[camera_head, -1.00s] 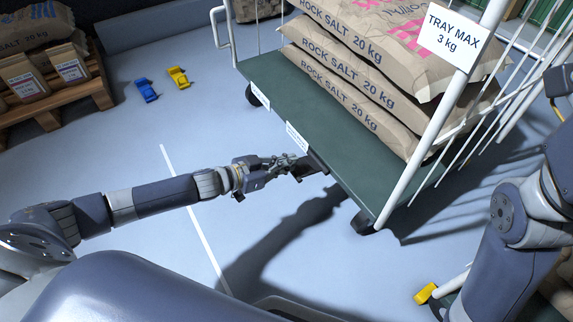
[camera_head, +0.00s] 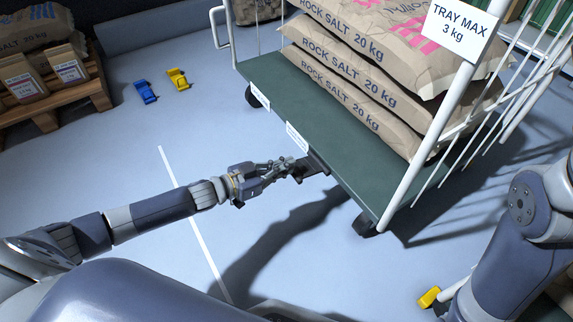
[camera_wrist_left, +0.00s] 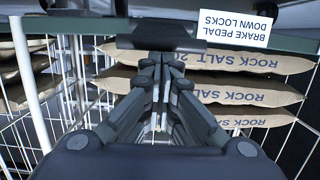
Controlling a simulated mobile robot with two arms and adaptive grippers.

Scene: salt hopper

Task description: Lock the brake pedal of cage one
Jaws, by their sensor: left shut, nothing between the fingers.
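The cage (camera_head: 345,150) is a wheeled trolley with a green deck and white bars, loaded with rock salt sacks. Its dark brake pedal (camera_head: 317,163) sticks out from the deck's near edge. In the left wrist view the pedal (camera_wrist_left: 160,38) is a dark plate beside an inverted white label (camera_wrist_left: 237,29) reading "BRAKE PEDAL DOWN LOCKS". My left gripper (camera_head: 297,170) is shut and empty, with its fingertips at the pedal. In the wrist view the fingertips (camera_wrist_left: 161,60) overlap the pedal's edge; contact cannot be told. My right gripper is outside the views.
A "TRAY MAX 3 kg" sign (camera_head: 459,31) hangs on the cage's post. Blue (camera_head: 146,91) and yellow (camera_head: 178,79) floor pieces lie at upper left, near a pallet (camera_head: 60,108) with bags. Another yellow piece (camera_head: 429,297) is at lower right.

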